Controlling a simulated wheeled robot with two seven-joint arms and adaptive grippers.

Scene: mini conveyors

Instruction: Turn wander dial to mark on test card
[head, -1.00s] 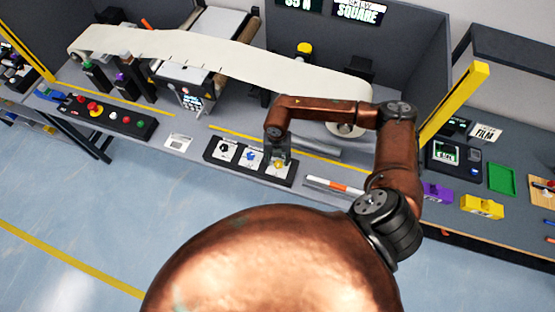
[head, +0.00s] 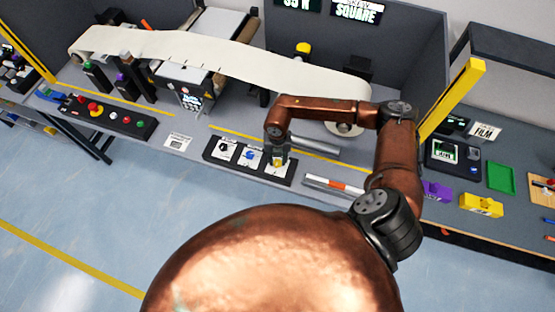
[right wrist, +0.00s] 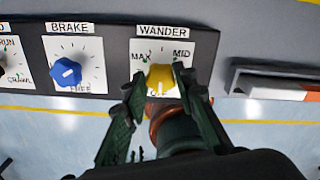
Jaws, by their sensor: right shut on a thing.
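The yellow wander dial (right wrist: 160,78) sits on a white plate (right wrist: 184,50) marked WANDER, with MAX at its upper left and MID at its upper right. It also shows small in the head view (head: 278,163). A pale mark shows on the dial's lower part; its exact setting is hard to read. My right gripper (right wrist: 159,82) is shut on the dial, one finger on each side. It reaches down onto the panel in the head view (head: 278,159). A white card (head: 178,142) with print too small to read lies left of the panel; it may be the test card. My left gripper is out of view.
The blue brake dial (right wrist: 66,72) is close left of the wander dial on the same dark panel (head: 210,154). A tray with a white and orange marker (head: 335,186) lies to the right. The cream belt (head: 200,47) runs behind. Buttons (head: 108,115) stand at left.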

